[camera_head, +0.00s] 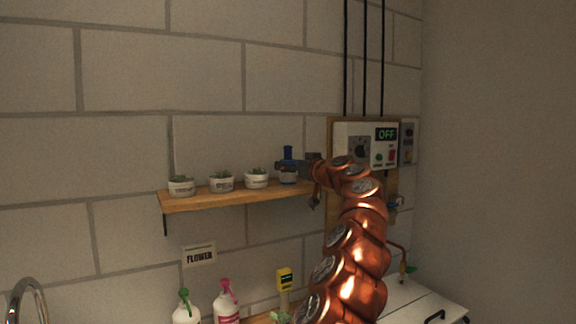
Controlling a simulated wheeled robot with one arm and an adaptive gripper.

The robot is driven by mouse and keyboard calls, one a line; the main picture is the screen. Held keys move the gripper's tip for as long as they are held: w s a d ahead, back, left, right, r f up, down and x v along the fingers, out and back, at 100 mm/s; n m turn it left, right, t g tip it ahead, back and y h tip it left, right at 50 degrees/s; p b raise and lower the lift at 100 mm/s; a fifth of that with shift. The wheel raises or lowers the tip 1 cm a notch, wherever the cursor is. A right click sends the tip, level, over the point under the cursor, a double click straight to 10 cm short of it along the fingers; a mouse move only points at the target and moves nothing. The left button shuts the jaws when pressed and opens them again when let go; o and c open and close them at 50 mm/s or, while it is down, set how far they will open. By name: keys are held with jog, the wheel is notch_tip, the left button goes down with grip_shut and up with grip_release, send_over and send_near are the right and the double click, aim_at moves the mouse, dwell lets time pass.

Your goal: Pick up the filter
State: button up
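No thing here is clearly marked as the filter. A small blue upright object (288,153) shows just above my gripper, at the right end of the wooden shelf; I cannot tell whether it is the filter. My gripper (283,167) is dark and points left over the shelf. A white pot with a blue band (288,178) stands right under it. The gripper overlaps the blue object and the pot's top, so I cannot tell whether it touches either or is open or shut. My copper-coloured arm hides the shelf's right end.
The shelf (210,201) holds more white pots (222,183) with small plants. A control box (365,146) reading OFF is on the wall at right. Below stand two spray bottles (227,304) and a yellow meter (285,279). The wall above the shelf is clear.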

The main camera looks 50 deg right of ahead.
jog(key=shift+w+d+f, duration=0.1)
jog(key=shift+w, duration=0.5)
jog(key=shift+c, duration=0.2)
jog(key=c, duration=1.2)
